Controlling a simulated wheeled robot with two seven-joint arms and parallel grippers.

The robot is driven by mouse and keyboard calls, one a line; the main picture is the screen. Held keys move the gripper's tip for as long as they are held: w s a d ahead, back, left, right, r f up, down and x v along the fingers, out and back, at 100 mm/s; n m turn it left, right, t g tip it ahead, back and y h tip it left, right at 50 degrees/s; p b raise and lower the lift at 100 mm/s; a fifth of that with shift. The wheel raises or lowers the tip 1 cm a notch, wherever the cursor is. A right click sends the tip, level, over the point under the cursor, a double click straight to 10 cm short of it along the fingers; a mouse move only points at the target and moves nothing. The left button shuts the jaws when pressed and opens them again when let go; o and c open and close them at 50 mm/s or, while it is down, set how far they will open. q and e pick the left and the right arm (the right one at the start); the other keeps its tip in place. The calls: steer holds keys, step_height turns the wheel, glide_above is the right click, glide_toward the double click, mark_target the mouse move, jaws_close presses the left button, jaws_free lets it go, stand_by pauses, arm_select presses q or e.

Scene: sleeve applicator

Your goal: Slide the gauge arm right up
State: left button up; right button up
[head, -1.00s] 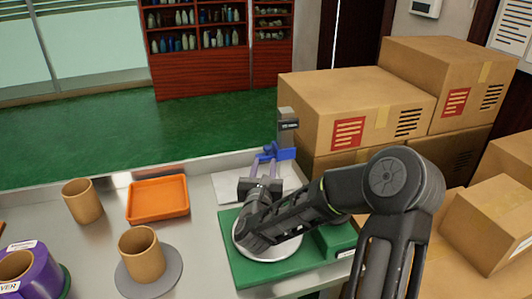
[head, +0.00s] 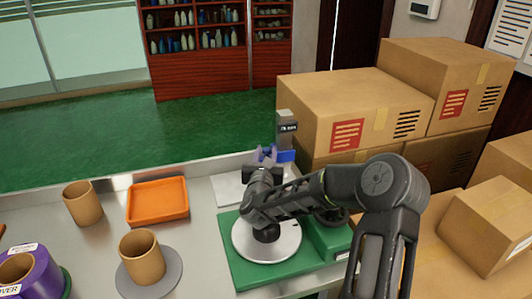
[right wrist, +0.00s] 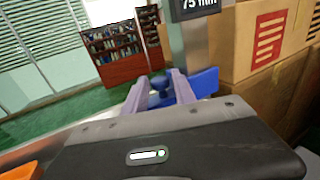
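The blue gauge arm (head: 287,156) sits low on an upright grey post (head: 286,125) at the back right of the table. It also shows in the right wrist view (right wrist: 207,82), with a round blue knob (right wrist: 162,90) facing me. My right gripper (head: 266,154) is at the gauge arm. In the right wrist view its two pale fingers (right wrist: 159,82) stand apart, one on each side of the knob. A gap seems to show, and I cannot tell whether they touch it. My left gripper is not in view.
A green base with a round silver plate (head: 266,240) lies under my right arm. Cardboard boxes (head: 350,105) rise close to the right of the post.

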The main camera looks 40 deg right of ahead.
steer(key=shift+c, duration=0.2)
jaws_close()
stand_by(1.1)
